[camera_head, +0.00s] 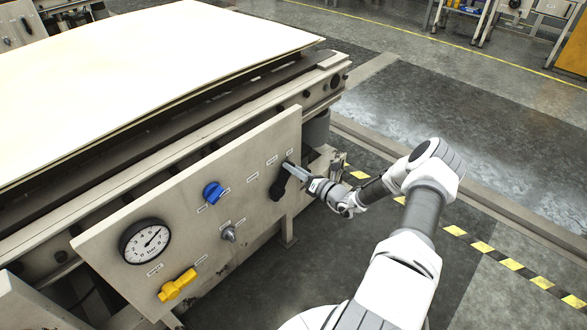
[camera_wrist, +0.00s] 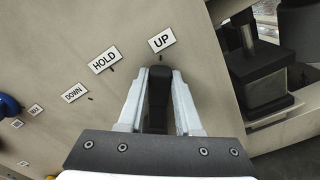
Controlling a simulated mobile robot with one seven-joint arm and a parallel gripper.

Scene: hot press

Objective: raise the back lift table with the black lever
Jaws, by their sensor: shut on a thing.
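The black lever (camera_head: 279,185) is on the right end of the beige control panel (camera_head: 130,210). My gripper (camera_head: 290,170) reaches it from the right and is shut on it. In the wrist view the black lever (camera_wrist: 158,88) stands between the two pale fingers of my gripper (camera_wrist: 158,85). Its tip points at the UP label (camera_wrist: 162,40). The HOLD label (camera_wrist: 104,60) and DOWN label (camera_wrist: 74,93) are to its left. The lever's lower part is hidden by my gripper. I cannot tell which part is the back lift table or its height.
The panel also carries a blue knob (camera_head: 213,192), a small grey knob (camera_head: 229,233), a yellow handle (camera_head: 177,285) and a pressure gauge (camera_head: 145,241). A large pale sheet (camera_head: 130,75) lies on the machine behind it. The floor on the right is open, with a yellow-black strip (camera_head: 481,247).

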